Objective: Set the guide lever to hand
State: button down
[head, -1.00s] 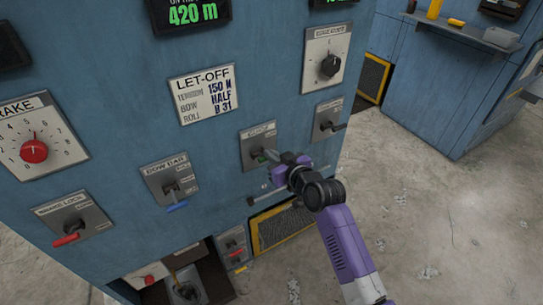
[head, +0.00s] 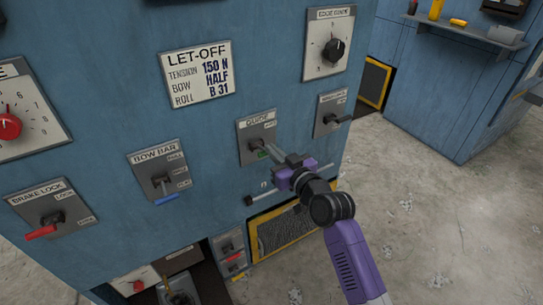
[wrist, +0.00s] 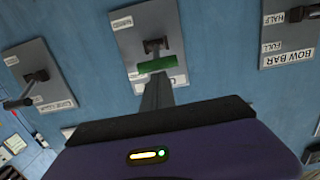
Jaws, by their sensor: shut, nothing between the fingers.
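The guide lever sits on a grey plate labelled GUIDE (head: 257,137) on the blue panel. Its green handle (head: 263,154) is at the lower part of the plate, and the setting words are too small to read. My gripper (head: 275,156) is shut and empty, its tip close to the green handle. In the wrist view, which is upside down, the green handle (wrist: 157,64) lies across just beyond the shut fingertips (wrist: 157,84). I cannot tell whether they touch. The lever's dark pivot (wrist: 155,45) shows behind it.
The bow bar plate (head: 158,167) with a blue handle is left of the guide plate. Another black lever (head: 336,119) is close on the right. A LET-OFF card (head: 196,74) reads bow HALF. Below is a yellow-framed mesh opening (head: 284,232). The floor at right is clear.

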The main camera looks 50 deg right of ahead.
notch_tip(320, 180, down, 10)
jog(key=t+h+b, duration=0.1)
jog(key=t+b, duration=0.4)
jog(key=b, duration=2.6)
jog(key=shift+h, duration=0.3)
